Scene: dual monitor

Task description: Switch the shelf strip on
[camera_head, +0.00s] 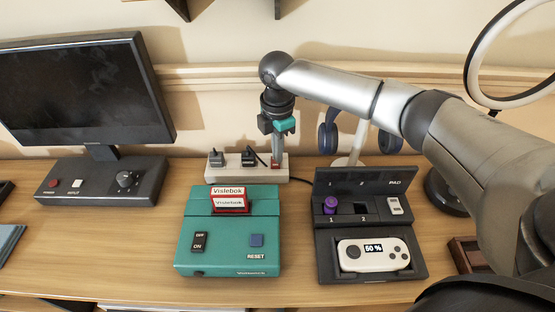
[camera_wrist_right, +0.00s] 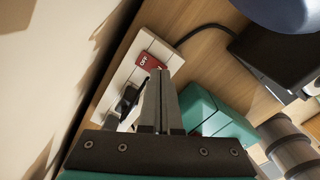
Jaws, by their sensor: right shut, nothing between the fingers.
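The shelf strip is a pale power strip (camera_head: 222,174) at the back of the desk, with dark plugs in it. It also shows in the wrist view (camera_wrist_right: 120,78). My right gripper (camera_head: 277,160) points down at that end, shut and empty. In the wrist view its fingertips (camera_wrist_right: 158,72) overlap the edge of the red switch and hide part of it. I cannot tell whether they touch. My left gripper is not in view.
A green console (camera_head: 190,235) with a Vislebok card stands in front of the strip. A black pad dock (camera_head: 325,266) with a white controller (camera_head: 372,255) is to its right. A monitor (camera_head: 75,90) and control box (camera_head: 95,185) are at left. Headphones (camera_head: 328,132) hang behind.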

